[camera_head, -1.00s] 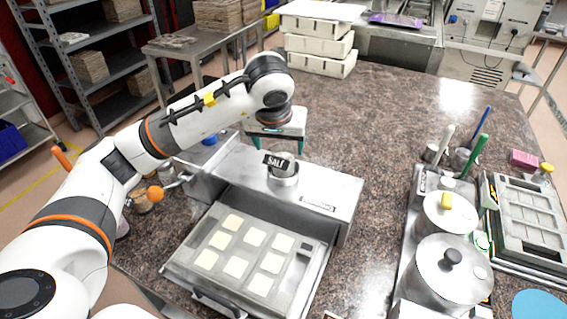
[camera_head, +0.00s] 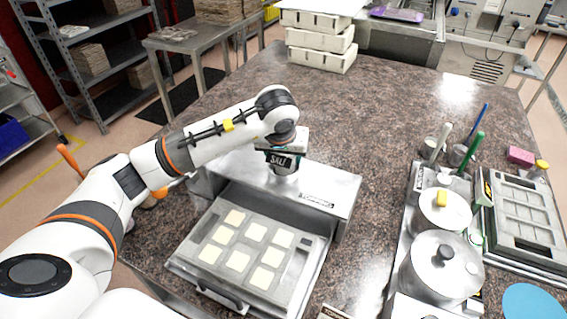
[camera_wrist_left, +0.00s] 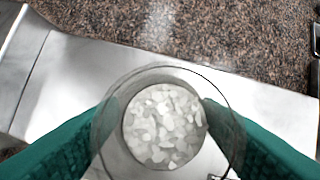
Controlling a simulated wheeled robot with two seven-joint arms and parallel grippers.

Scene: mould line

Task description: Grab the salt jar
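The salt jar (camera_head: 280,162) is a small clear jar with a dark "SALT" label. It stands on the metal box behind the tray of pale squares. My left gripper (camera_head: 284,157) is over it from above, with its green fingers on either side of the jar. In the left wrist view the open-topped jar (camera_wrist_left: 165,127) shows white coarse salt, and both green fingers lie close along its walls, appearing to touch it. The jar looks upright. My right gripper is not in view.
The metal box (camera_head: 330,188) carries the jar, with a tray (camera_head: 190,262) of pale squares in front. Lidded pots (camera_head: 440,265) and a grey mould frame (camera_head: 530,215) stand at right. White crates (camera_head: 320,55) are stacked at the back. The mid-right countertop is clear.

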